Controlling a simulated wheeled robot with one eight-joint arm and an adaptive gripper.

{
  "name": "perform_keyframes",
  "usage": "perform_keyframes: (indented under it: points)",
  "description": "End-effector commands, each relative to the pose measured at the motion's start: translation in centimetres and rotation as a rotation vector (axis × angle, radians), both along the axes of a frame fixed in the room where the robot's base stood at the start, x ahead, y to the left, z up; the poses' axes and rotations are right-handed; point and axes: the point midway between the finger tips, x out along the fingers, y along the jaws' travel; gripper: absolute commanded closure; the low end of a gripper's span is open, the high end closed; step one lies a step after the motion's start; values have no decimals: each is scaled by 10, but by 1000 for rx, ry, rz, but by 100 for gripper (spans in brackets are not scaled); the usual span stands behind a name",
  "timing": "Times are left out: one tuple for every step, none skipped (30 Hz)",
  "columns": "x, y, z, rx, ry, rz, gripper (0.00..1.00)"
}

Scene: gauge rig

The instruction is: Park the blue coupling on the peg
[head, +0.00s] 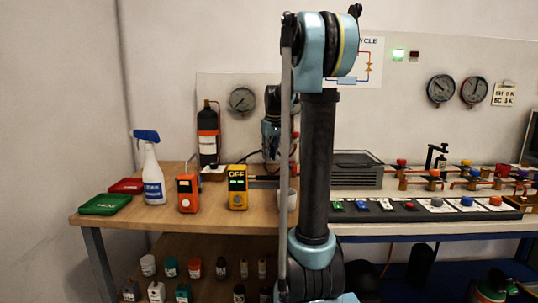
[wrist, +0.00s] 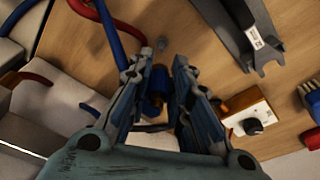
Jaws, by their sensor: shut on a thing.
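In the wrist view the blue coupling (wrist: 157,83) sits between the two fingers of my gripper (wrist: 158,66), which is shut on it. A brassy part shows at its lower end. A blue hose (wrist: 107,24) runs down from the top edge to the left finger, which hides where it goes. In the head view my gripper (head: 270,150) is low over the table's back, partly behind my arm; the coupling cannot be made out there.
A dark grey bracket (wrist: 240,38) and a white-and-orange box with a black knob (wrist: 249,122) lie right of my gripper. In the head view a yellow meter (head: 238,187) and an orange device (head: 188,192) stand on the table (head: 135,216).

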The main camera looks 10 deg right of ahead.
Motion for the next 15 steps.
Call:
perform_keyframes:
  points:
    - [0, 0, -4, 0, 0, 0, 100]
    - [0, 0, -6, 0, 0, 1, 100]
    - [0, 0, -9, 0, 0, 1, 100]
    - [0, 0, -11, 0, 0, 1, 100]
    - [0, 0, -14, 0, 0, 2, 100]
    - [0, 0, -17, 0, 0, 2, 100]
    - [0, 0, -19, 1, 0, 2, 100]
    - [0, 0, -21, 1, 0, 2, 100]
    - [0, 0, -24, 1, 0, 2, 100]
    - [0, 0, -26, 1, 0, 2, 100]
    - [0, 0, -29, 0, 0, 3, 100]
    - [0, 0, -31, 0, 0, 3, 100]
    - [0, 0, -33, 0, 0, 3, 100]
    - [0, 0, -35, 0, 0, 3, 100]
    - [0, 0, -37, 0, 0, 3, 100]
